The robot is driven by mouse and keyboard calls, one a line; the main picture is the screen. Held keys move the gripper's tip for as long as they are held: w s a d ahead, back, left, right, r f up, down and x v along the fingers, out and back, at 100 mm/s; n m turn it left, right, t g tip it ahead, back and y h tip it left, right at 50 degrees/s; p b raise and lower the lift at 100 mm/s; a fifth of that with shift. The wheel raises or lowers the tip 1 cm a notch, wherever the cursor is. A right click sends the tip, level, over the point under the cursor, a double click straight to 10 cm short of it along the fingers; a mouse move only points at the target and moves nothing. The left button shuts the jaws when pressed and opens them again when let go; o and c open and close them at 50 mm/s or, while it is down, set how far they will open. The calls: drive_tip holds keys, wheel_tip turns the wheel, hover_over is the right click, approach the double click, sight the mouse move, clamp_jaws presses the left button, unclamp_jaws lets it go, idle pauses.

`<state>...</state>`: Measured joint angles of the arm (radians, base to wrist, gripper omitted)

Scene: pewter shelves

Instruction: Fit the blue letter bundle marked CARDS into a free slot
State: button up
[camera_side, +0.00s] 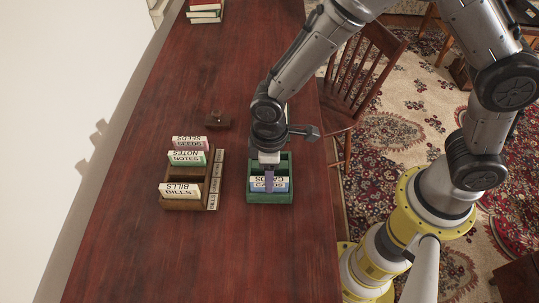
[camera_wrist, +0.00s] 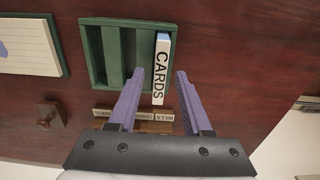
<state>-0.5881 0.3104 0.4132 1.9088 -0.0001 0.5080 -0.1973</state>
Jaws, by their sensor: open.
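The blue letter bundle marked CARDS (camera_side: 281,184) stands in a green tray (camera_side: 270,198). The wrist view shows the bundle (camera_wrist: 161,75) upright in the tray's right-hand compartment, white label edge up; the other tray compartments (camera_wrist: 90,55) look empty. My gripper (camera_wrist: 160,72) is open, its purple fingers on either side of the bundle in that view. Whether they touch it I cannot tell. In the side view my gripper (camera_side: 268,185) is over the tray. A wooden rack (camera_side: 185,204) left of the tray holds SEEDS (camera_side: 188,143), NOTES (camera_side: 187,158) and BILLS (camera_side: 180,190). A dark gap (camera_side: 187,175) lies between NOTES and BILLS.
A strip of slot labels (camera_side: 216,180) runs along the rack's right side. A small brown knobbed block (camera_side: 218,121) sits beyond the rack. A pale pad with a green border (camera_wrist: 25,50) lies beside the tray. Books (camera_side: 205,11) are at the far end; the front table is clear.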

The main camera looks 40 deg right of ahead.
wheel_tip(320, 180, up, 10)
drive_tip(key=shift+f, duration=0.2)
drive_tip(key=s+d+r+m+t, duration=0.2)
drive_tip(key=s+d+r+m, duration=0.2)
drive_tip(key=s+d+r, duration=0.3)
drive_tip(key=s+d+r+m+t, duration=0.3)
drive_tip(key=s+d+r+m, duration=0.2)
drive_tip(key=d, duration=0.8)
wheel_tip(320, 180, up, 2)
drive_tip(key=shift+s+d+t, duration=0.2)
drive_tip(key=shift+s+t, duration=0.1)
drive_tip(key=shift+s, duration=0.75)
